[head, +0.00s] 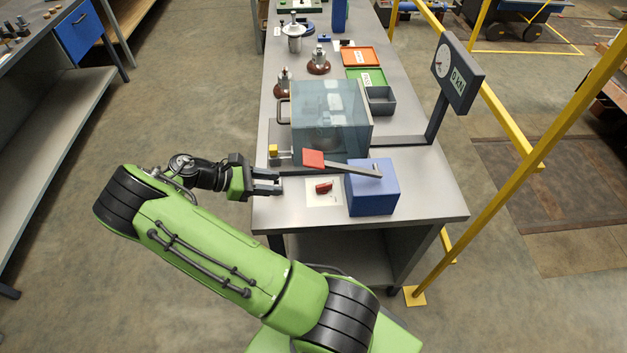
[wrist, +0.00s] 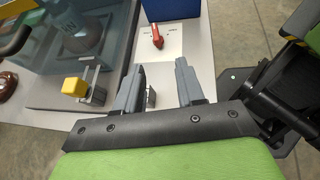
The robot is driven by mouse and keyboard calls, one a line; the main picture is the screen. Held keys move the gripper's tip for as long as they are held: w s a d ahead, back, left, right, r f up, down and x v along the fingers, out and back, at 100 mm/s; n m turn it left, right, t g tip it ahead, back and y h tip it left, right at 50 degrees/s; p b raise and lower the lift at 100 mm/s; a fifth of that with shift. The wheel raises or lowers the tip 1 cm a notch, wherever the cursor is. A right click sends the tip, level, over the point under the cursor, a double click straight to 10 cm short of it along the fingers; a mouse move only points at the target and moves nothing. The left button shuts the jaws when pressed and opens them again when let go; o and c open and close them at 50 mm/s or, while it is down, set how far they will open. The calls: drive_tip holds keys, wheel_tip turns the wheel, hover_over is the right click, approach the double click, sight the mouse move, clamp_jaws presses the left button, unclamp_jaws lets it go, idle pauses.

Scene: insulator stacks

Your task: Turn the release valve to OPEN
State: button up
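The release valve is a small red handle (head: 323,187) on a white label plate (head: 322,200) on the bench, just left of a blue box. In the wrist view the red handle (wrist: 157,37) stands ahead of the fingers on its white plate (wrist: 172,46); the print on the plate is too small to read. My gripper (head: 281,181) is at the bench's left edge, left of the valve and apart from it. In the wrist view my gripper (wrist: 158,75) has its two grey fingers spread, with nothing held between them.
A blue box (head: 372,192) with a red-tipped lever (head: 345,166) stands right of the valve. A clear-walled enclosure (head: 330,115) and a yellow knob (head: 273,150) stand behind. A gauge on a post (head: 456,75) is at right. Open floor lies left of the bench.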

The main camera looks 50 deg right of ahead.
sight(323, 185)
drive_tip(key=shift+w+d+f+n+h, duration=0.1)
drive_tip(key=shift+d+f+n+h, duration=0.05)
drive_tip(key=shift+f+n+h, duration=0.35)
drive_tip(key=b+x, duration=0.2)
drive_tip(key=x, duration=1.3)
drive_tip(key=shift+s+d, duration=0.25)
drive_tip(key=shift+s, duration=0.05)
drive_tip(key=shift+c, duration=0.4)
clamp_jaws()
